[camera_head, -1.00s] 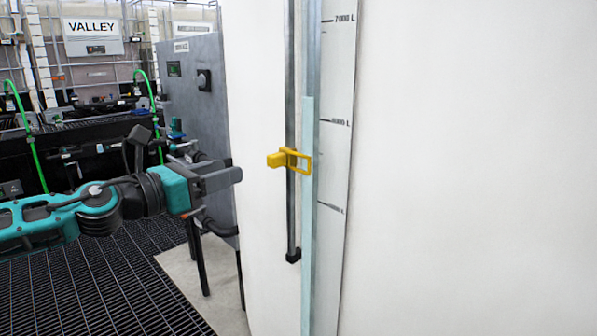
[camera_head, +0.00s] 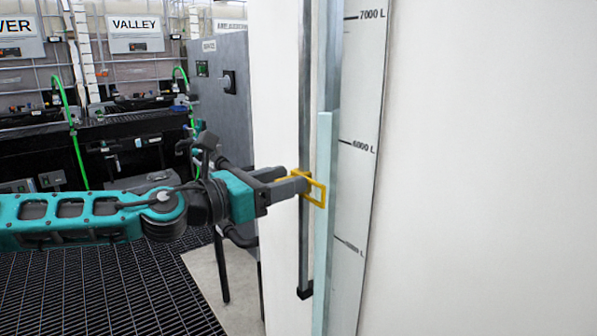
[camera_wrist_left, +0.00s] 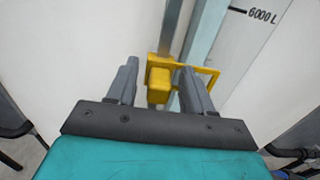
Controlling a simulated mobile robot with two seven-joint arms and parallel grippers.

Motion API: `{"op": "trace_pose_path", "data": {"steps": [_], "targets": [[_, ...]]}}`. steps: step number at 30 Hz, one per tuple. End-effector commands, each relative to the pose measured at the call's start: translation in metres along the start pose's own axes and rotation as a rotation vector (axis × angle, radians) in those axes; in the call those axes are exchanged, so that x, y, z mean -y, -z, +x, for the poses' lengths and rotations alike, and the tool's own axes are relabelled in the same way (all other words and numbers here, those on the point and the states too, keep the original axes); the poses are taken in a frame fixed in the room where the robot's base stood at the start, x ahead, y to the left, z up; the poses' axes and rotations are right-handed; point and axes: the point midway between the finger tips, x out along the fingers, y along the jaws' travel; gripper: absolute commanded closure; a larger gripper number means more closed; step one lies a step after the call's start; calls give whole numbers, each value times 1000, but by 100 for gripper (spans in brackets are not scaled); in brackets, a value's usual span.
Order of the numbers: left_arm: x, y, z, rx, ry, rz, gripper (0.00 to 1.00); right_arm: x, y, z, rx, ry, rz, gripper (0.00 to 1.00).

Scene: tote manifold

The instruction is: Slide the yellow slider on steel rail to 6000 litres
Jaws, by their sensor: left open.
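The yellow slider (camera_head: 318,192) sits on the vertical steel rail (camera_head: 304,240), its open frame reaching right across the pale sight tube (camera_head: 323,150). It is below the 6000 L mark (camera_head: 362,147) and above the lower mark. My left gripper (camera_head: 298,182) is at the slider and hides its block in the head view. In the left wrist view the yellow block (camera_wrist_left: 159,86) shows between the two fingers (camera_wrist_left: 160,84), which are open with gaps on both sides. My right gripper is not in view.
A white scale strip (camera_head: 366,90) stands right of the tube on the big white tank (camera_head: 480,180). A grey cabinet (camera_head: 222,110) stands to the left behind my left arm. Dark grating (camera_head: 110,290) covers the floor at left.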

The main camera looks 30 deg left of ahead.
Motion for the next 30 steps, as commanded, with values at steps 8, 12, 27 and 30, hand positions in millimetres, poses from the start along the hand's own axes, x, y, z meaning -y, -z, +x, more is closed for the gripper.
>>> {"op": "trace_pose_path", "data": {"steps": [8, 12, 27, 30], "targets": [[3, 0, -1, 0, -1, 0, 49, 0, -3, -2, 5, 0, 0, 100], [3, 0, -1, 0, -1, 0, 49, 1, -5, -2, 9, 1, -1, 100], [3, 0, -1, 0, 0, 0, 95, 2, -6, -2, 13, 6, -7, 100], [3, 0, -1, 0, 0, 0, 100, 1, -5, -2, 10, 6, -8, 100]]}}
